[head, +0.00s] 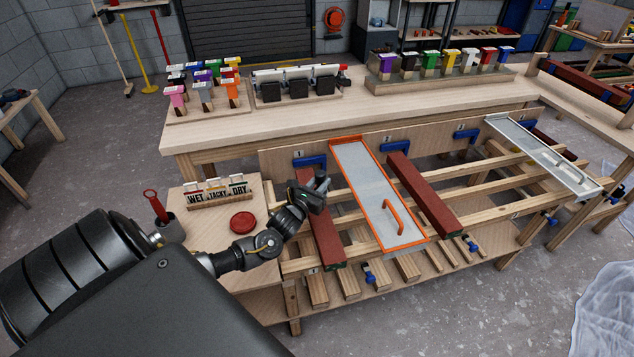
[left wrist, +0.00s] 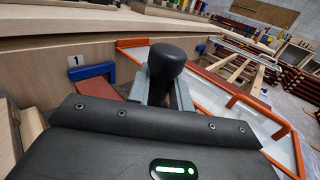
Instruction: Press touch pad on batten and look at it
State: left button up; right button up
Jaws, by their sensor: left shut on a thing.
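My left gripper (head: 314,192) reaches in over the far part of a dark red batten (head: 326,240) at the place marked 1. In the left wrist view its grey fingers (left wrist: 164,92) are shut on the touch pad, of which a black rounded knob (left wrist: 167,62) shows. The pad's underside is hidden, so I cannot tell whether it touches the batten. The batten's far end (left wrist: 95,88) shows there beside a blue clamp (left wrist: 93,72). Another dark red batten (head: 425,195) lies further right. My right gripper is not in view.
An orange-edged panel with a handle (head: 372,190) lies close right of the first batten. A WET, TACKY, DRY rack (head: 220,196) and a red disc (head: 242,222) sit on the side table at left. Colored-topped blocks stand on the bench (head: 330,112) behind.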

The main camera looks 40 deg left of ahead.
pick_arm(q)
jog(key=shift+a+f, duration=0.15)
jog(key=shift+a, duration=0.4)
jog(key=shift+f, duration=0.15)
